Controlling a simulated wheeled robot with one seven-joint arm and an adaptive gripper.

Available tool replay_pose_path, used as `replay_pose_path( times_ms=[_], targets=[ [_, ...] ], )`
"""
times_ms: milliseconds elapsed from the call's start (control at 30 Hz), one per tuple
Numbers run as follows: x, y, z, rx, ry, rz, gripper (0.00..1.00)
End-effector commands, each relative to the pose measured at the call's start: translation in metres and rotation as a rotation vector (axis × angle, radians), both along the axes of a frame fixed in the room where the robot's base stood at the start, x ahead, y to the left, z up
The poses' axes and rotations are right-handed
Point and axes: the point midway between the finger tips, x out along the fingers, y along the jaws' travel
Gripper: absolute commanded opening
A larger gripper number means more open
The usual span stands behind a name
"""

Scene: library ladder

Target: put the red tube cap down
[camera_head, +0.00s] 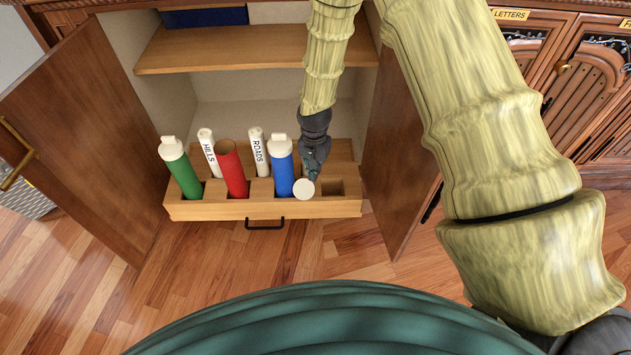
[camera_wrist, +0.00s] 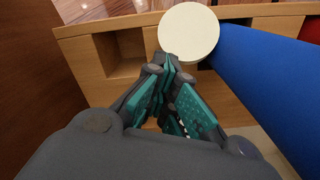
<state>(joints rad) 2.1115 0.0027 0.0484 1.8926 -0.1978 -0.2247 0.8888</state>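The red tube (camera_head: 231,168) stands in the rack (camera_head: 205,210) with its top end open and uncapped. A round cream-white cap (camera_head: 304,189), which I take for the red tube's cap, is at the rack's front right, between the blue tube and an empty square slot. It shows as a plain disc in the wrist view (camera_wrist: 189,32). My gripper (camera_head: 312,178) points down at it from behind. In the wrist view my fingers (camera_wrist: 170,68) converge and appear shut on the cap's near edge. The exact grip is hidden, and I cannot tell whether the cap touches the rack.
A blue tube (camera_head: 281,168) and a green tube (camera_head: 182,170) stand capped in the rack. White tubes marked HILLS (camera_head: 208,150) and ROADS (camera_head: 259,150) stand behind. The empty slot (camera_head: 333,188) is at the right end. Open cabinet doors (camera_head: 85,120) flank the rack.

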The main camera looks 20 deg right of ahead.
Motion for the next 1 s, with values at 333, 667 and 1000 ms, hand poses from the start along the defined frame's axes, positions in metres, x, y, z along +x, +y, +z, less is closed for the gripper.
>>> replay_pose_path(
  times_ms=[333, 667, 1000],
  targets=[
    [-0.001, 0.000, -0.031, 0.000, 0.001, 0.001, 0.00],
    [-0.001, 0.003, -0.048, 0.003, 0.002, 0.003, 0.00],
    [-0.001, 0.000, -0.046, 0.001, 0.001, -0.001, 0.55]
  ],
)
